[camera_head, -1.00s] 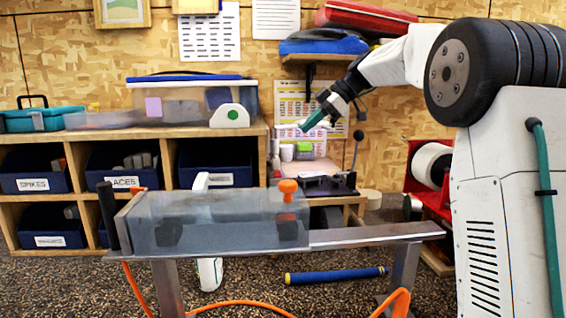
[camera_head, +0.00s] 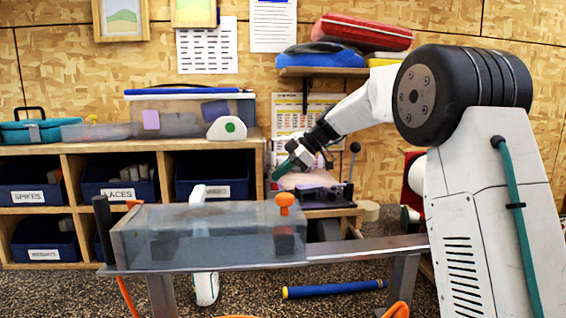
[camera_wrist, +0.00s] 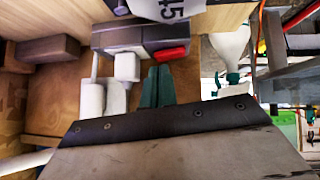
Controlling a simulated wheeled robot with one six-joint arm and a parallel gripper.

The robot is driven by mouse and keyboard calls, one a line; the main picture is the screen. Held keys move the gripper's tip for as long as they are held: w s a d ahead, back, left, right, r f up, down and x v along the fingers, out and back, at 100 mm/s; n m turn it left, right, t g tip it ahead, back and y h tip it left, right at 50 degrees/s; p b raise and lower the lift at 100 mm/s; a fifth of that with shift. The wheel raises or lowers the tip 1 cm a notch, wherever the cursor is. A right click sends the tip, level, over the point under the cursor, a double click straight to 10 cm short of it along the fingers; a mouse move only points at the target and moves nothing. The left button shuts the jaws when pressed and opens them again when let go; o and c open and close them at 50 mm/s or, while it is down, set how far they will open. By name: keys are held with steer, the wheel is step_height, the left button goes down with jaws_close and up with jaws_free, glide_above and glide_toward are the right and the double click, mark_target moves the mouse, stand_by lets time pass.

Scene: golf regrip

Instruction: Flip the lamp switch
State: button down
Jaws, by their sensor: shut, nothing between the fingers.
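A grey box with a red rocker (camera_wrist: 172,54), which looks like the lamp switch, shows in the wrist view just beyond my fingertips. Whether the rocker is on or off I cannot tell. My gripper (camera_wrist: 157,78) has green fingers, closed together with nothing between them. The tips point at the box's lower edge, left of the red rocker; whether they touch it is unclear. In the head view my gripper (camera_head: 278,174) is low over the right end of the wooden shelf unit, pointing down and left. The switch cannot be made out there.
A metal bench with a clear bluish box (camera_head: 200,245) and an orange knob (camera_head: 285,200) stands in front. A white block with a green dot (camera_head: 227,128) sits on the shelf unit (camera_head: 160,142). In the wrist view, white pieces (camera_wrist: 92,98) lie left of my fingers and a white cone (camera_wrist: 230,45) right.

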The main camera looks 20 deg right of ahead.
steer(key=shift+f, duration=0.2)
steer(key=shift+w+f+g, duration=0.2)
steer(key=shift+f+g, duration=0.1)
steer(key=shift+g, duration=0.1)
steer(key=shift+s, duration=0.15)
steer(key=shift+s+a+r, duration=0.15)
steer(key=shift+s+r, duration=0.05)
steer(key=shift+s, duration=0.45)
steer(key=shift+r, duration=0.15)
